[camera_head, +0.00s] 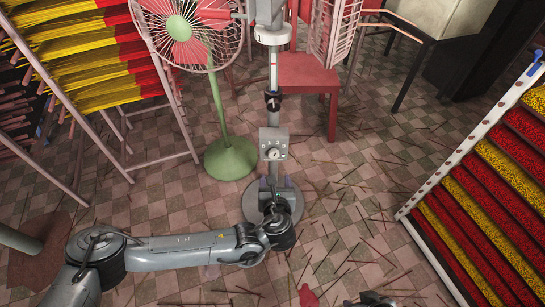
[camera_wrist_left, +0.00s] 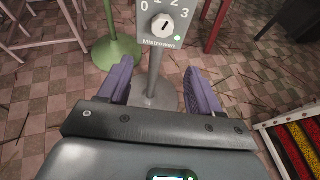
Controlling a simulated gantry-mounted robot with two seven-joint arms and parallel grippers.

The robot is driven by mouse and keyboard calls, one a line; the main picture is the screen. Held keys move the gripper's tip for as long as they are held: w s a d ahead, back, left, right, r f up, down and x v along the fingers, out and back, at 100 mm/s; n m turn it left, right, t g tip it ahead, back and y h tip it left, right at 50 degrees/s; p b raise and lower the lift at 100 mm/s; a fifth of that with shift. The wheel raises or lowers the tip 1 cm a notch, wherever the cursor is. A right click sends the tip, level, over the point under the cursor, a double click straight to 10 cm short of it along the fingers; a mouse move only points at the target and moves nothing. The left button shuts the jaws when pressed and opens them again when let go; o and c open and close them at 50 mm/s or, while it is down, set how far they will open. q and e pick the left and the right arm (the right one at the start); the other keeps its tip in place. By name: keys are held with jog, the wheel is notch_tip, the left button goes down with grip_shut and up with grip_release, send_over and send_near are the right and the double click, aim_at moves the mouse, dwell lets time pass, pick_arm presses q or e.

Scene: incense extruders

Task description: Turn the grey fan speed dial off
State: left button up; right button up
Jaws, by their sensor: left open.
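The grey fan's control box (camera_head: 274,143) is on its upright pole in the middle of the head view. Its round, pale fan speed dial (camera_head: 273,154) faces me. In the left wrist view, the dial (camera_wrist_left: 162,25) sits below the numbers 0, 1, 2 and 3, with a small green light at lower right. The dial's dark mark is near upright, but its exact setting is hard to tell. My left gripper (camera_wrist_left: 158,72) is open and empty, below the box and apart from the dial, with the pole between its purple fingers in that view.
A green fan (camera_head: 230,158) stands left of the grey fan. A red chair (camera_head: 308,72) is behind it. Racks of yellow and red incense (camera_head: 100,65) stand at left, and an incense tray rack (camera_head: 470,210) at right. Sticks litter the tiled floor.

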aim_at(274, 156)
pick_arm(q)
jog(key=b+x, duration=0.2)
jog(key=x, duration=0.1)
jog(key=r+b+x, duration=0.1)
jog(key=x, duration=0.2)
jog(key=b+x, duration=0.2)
jog(key=x, duration=0.1)
jog(key=shift+w+b, duration=0.3)
jog(key=shift+w, duration=0.25)
jog(key=shift+w+f, duration=0.1)
jog(key=shift+w, duration=0.5)
